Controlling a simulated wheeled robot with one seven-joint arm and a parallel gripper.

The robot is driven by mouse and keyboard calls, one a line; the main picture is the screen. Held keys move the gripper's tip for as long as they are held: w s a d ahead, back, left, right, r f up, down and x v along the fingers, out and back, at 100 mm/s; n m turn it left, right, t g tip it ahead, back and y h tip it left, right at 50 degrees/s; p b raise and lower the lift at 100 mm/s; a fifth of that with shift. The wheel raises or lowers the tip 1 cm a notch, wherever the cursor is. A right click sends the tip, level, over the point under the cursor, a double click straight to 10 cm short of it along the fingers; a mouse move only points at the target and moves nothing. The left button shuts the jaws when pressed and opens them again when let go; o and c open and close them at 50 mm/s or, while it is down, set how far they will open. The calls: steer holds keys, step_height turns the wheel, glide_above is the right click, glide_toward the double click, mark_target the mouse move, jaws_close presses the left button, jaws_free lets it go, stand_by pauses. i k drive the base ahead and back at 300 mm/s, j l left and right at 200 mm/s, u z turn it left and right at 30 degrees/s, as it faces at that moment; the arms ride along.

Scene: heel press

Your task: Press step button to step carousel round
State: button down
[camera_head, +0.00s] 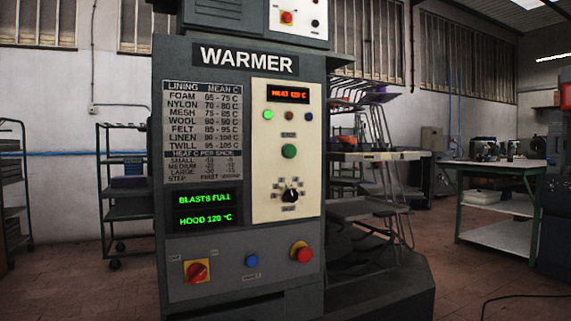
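The warmer cabinet (173,60) stands upright at the centre left of the head view. Its cream control panel (265,200) faces me. A round green button (289,151) sits mid-panel, under a small blurred label that may read STEP. Below it is a black rotary knob (290,195). A green-text display (205,209) reads BLASTS FULL and HOOD 120 °C. The carousel cannot be made out for certain; a tiered metal structure (375,156) shows partly behind the cabinet's right side. My gripper is not in view.
The lower panel carries a red rotary switch (197,271), a blue button (251,261) and a red mushroom button (301,252). A dark base (390,290) juts out at the right. A green-legged workbench (490,170) stands farther right, with open floor (445,270) between.

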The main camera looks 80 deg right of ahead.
mark_target(290, 151)
steer(key=z, duration=2.85)
